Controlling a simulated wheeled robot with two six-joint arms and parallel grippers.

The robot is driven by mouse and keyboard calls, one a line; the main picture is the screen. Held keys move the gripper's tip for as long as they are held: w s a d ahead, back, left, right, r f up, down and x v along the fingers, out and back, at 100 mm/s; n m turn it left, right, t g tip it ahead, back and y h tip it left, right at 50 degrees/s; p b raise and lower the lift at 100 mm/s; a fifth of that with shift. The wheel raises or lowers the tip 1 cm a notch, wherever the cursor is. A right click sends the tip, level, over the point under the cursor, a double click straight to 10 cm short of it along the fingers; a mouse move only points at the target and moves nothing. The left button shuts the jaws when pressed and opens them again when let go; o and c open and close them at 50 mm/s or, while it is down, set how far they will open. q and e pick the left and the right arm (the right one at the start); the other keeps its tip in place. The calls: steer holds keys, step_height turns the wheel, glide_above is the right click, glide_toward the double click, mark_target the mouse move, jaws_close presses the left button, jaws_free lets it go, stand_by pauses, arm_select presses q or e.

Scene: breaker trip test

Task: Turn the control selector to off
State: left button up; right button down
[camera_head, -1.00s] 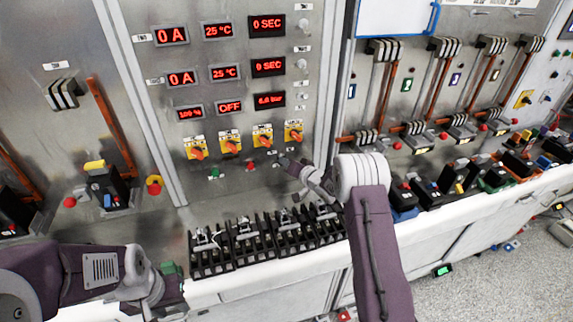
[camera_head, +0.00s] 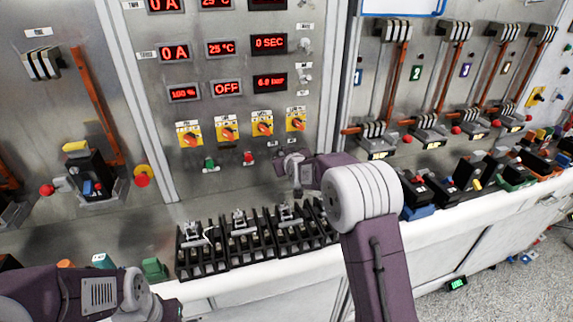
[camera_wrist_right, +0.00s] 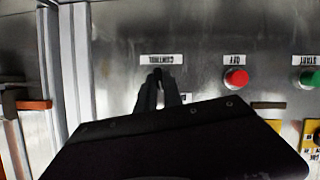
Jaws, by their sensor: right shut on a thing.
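My right gripper (camera_head: 281,158) is at the grey panel, just right of the red button. In the right wrist view, its two dark fingers (camera_wrist_right: 159,80) close together below the upside-down CONTROL label (camera_wrist_right: 161,60). They are shut on the control selector, which the fingers and the dark gripper body hide, so I cannot tell its position. My left arm comes in at the lower left of the head view; its fingertips are outside the frame.
A red button (camera_wrist_right: 236,79) labelled OFF and a green button (camera_wrist_right: 309,79) labelled START sit beside the selector. Orange-yellow rotary switches (camera_head: 226,129) are above. Black breaker blocks (camera_head: 200,250) stand on the ledge below. A display (camera_head: 227,88) reads OFF.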

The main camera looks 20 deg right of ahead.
steer(key=shift+a+f+n+t+h+p, duration=0.15)
steer(key=shift+n+h+p, duration=0.8)
steer(key=shift+p, duration=0.95)
steer(key=shift+a+n+t+h+p, duration=0.2)
steer(key=shift+n+h+p, duration=0.25)
steer(key=shift+n+p, duration=1.2)
steer(key=shift+p, duration=0.3)
steer(key=c, duration=1.6)
jaws_free()
steer(key=shift+o, duration=0.6)
steer(key=shift+s, duration=0.1)
